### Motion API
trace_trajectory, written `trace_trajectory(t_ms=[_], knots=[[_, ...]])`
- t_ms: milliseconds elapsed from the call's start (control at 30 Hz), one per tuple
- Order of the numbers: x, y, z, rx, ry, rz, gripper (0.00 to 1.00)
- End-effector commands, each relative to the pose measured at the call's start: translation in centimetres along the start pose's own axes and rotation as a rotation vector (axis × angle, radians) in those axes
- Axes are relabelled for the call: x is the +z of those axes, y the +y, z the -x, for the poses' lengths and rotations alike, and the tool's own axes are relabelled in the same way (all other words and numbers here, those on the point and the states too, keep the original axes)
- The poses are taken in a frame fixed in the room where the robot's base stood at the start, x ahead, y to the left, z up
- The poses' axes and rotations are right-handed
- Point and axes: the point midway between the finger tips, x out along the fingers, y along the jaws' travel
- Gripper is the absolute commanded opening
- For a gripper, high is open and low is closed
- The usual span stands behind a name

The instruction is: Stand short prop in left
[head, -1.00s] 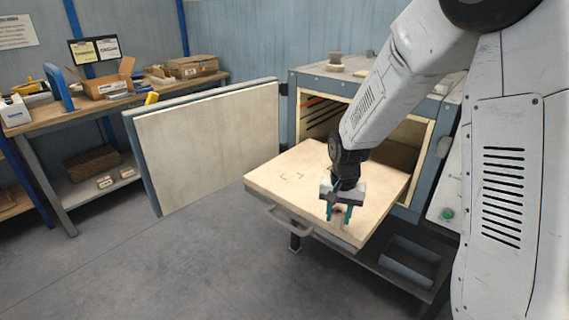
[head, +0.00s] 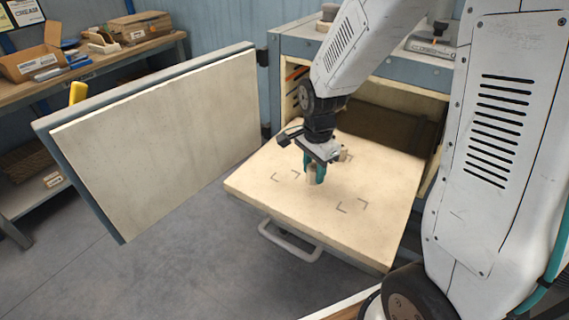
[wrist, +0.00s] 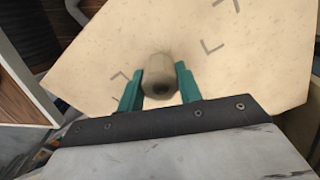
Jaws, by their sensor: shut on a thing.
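My gripper (head: 315,168) is shut on a short beige cylindrical prop (wrist: 160,74), held between its two teal fingers. In the wrist view the prop is seen end-on, with a dark spot on its near end. The gripper is over the pale pulled-out slab (head: 260,195), just right of the left corner marks (head: 285,176). Other corner marks (head: 352,207) lie to the front right of the gripper. I cannot tell whether the prop's lower end touches the slab.
A small beige piece (head: 346,155) shows just behind the gripper, partly hidden. The open dryer door (head: 160,140) stands to the left. The dark dryer opening (head: 390,125) is behind the slab. A handle (head: 288,243) juts from the slab's front. The slab's front is clear.

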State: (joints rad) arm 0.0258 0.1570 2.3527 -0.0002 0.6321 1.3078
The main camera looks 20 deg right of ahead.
Motion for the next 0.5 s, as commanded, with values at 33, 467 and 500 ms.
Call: trace_trajectory(t_ms=[33, 467, 500], knots=[[0.4, -1.4, -0.2, 0.001, 0.000, 0.005, 0.10], [1.6, -8.9, -0.8, -0.001, 0.000, -0.001, 0.10], [1.6, -9.1, -0.9, -0.001, 0.000, -0.002, 0.10]])
